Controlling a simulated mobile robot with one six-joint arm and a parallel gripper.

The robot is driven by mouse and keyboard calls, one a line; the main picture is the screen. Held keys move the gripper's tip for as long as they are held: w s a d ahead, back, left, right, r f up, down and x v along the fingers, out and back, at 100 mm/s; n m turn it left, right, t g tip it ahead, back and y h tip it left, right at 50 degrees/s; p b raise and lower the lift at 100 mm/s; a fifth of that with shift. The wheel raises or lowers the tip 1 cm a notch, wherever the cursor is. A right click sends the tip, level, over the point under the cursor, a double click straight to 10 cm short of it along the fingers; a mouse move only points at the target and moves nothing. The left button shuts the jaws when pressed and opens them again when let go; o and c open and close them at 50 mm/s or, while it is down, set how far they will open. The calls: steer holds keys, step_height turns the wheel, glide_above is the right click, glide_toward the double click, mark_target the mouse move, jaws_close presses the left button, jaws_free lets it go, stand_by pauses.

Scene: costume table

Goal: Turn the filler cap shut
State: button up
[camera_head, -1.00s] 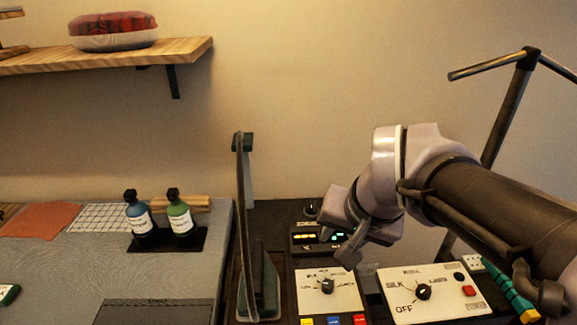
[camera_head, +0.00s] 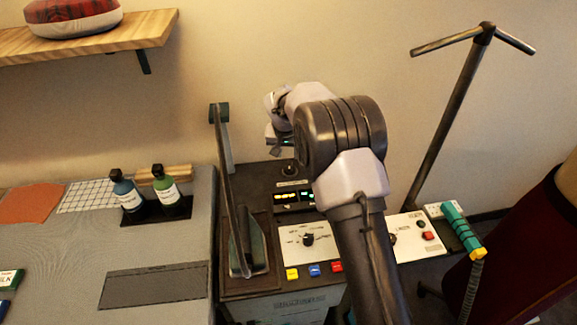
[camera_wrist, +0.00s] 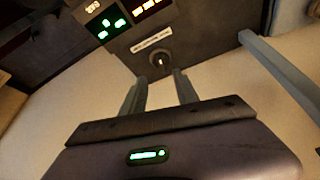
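The filler cap (camera_head: 289,167) is a small dark round knob on the black top at the back of the machine, behind the displays. In the wrist view the cap (camera_wrist: 160,60) has a pale mark on its top and sits by a white label strip. My gripper (camera_wrist: 159,75) is open, with its two grey fingers apart and nothing between them. The cap appears just beyond the fingertips, in line with the gap. In the head view my gripper (camera_head: 274,143) is near the cap, mostly hidden by my arm. I cannot tell the exact distance.
A panel with a dial (camera_head: 308,240) and coloured buttons stands in front of the cap. Green and orange displays (camera_head: 294,198) lie between. An upright press arm (camera_head: 226,180) stands to the left. Two bottles (camera_head: 165,187) stand on the grey table. A T-shaped stand (camera_head: 455,110) is at right.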

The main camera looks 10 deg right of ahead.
mark_target(289, 168)
steer(key=b+x, duration=0.2)
steer(key=x, duration=1)
steer(key=shift+f, duration=0.15)
jaws_close()
